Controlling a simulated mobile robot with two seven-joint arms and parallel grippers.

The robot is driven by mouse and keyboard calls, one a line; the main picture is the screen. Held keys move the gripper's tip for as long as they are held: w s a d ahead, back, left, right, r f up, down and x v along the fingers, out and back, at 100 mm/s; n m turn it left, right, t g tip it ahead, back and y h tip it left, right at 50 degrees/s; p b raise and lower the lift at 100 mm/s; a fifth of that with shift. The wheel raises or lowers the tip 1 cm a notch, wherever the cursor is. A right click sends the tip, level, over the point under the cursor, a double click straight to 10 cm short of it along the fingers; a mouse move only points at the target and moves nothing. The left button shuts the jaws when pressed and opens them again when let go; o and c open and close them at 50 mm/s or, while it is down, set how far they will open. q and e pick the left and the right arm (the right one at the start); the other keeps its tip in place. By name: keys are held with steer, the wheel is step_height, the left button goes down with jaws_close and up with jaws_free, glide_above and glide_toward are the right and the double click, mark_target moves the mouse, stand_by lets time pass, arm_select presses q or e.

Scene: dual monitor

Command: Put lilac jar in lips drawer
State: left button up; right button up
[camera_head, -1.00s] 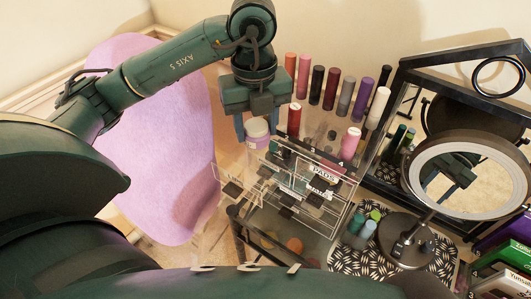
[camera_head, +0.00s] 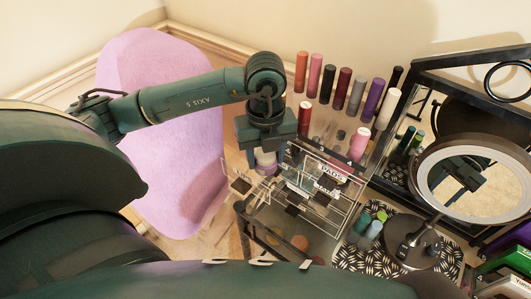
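The lilac jar (camera_head: 265,162) with its pale lid is between the fingers of my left gripper (camera_head: 265,166), which is shut on it. The fingers partly hide it. It is just above or at the back of a clear drawer (camera_head: 238,172) pulled out to the left from the clear acrylic organizer (camera_head: 318,215). I cannot tell whether it touches the drawer. Small labels on the organizer are hard to read; one seems to say PADS. I cannot read the open drawer's label. My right gripper is not in view.
Several lipstick-like tubes (camera_head: 343,87) stand in a row behind the organizer, with a red tube (camera_head: 305,117) and a pink bottle (camera_head: 359,144) nearer. A round ring mirror (camera_head: 475,180) stands at right on a patterned mat. A lilac chair (camera_head: 165,120) is at left.

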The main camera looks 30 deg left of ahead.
mark_target(265, 155)
arm_select(q)
steer(key=shift+o, duration=0.8)
steer(key=shift+r, duration=0.2)
step_height(265, 155, up, 12)
steer(key=shift+p, duration=0.3)
steer(key=shift+s+f, duration=0.1)
steer(key=shift+f, duration=0.05)
